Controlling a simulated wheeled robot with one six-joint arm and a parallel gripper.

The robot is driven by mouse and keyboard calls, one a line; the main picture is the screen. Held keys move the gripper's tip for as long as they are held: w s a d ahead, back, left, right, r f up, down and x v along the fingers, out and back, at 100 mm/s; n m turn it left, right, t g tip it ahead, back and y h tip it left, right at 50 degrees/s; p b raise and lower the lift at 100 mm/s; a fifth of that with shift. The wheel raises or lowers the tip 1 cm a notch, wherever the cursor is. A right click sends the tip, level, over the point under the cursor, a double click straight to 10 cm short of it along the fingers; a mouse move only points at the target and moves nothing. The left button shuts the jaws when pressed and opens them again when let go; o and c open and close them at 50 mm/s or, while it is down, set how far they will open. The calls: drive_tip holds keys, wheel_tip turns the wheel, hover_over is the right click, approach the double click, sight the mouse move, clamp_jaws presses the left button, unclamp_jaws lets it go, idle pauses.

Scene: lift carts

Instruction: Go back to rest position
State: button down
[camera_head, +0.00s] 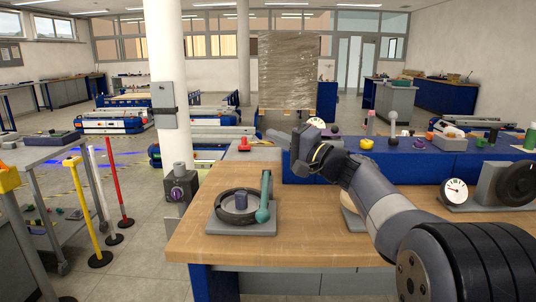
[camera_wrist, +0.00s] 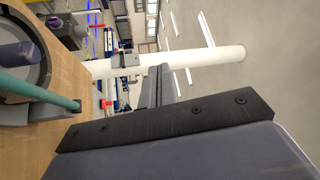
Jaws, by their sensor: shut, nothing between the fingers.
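My arm reaches from the lower right over the wooden workbench (camera_head: 310,228). My gripper (camera_head: 272,135) points left, in front of the blue raised shelf at the back of the bench. It holds nothing. In the wrist view the closed fingers (camera_wrist: 160,86) lie together, with the white pillar and floor beyond them. A grey plate with a black ring (camera_head: 222,210) and a teal lever (camera_head: 264,197) stands on the bench, below and left of my gripper and apart from it. The teal lever also shows at the left of the wrist view (camera_wrist: 35,92).
A blue shelf (camera_head: 405,168) carries several small parts at the back of the bench. A dial gauge (camera_head: 454,191) and a black wheel (camera_head: 518,184) stand at the right. A white pillar (camera_head: 164,60) rises behind the bench's left side. Yellow (camera_head: 86,215) and red posts (camera_head: 117,180) stand left.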

drive_tip(key=w+r+p, duration=0.1)
drive_tip(key=p, duration=0.2)
drive_tip(key=shift+w+r+m+h, duration=0.1)
drive_tip(key=shift+r+m+h, duration=0.1)
drive_tip(key=shift+m+h, duration=0.15)
drive_tip(key=shift+w+p, duration=0.1)
drive_tip(key=shift+p, duration=0.3)
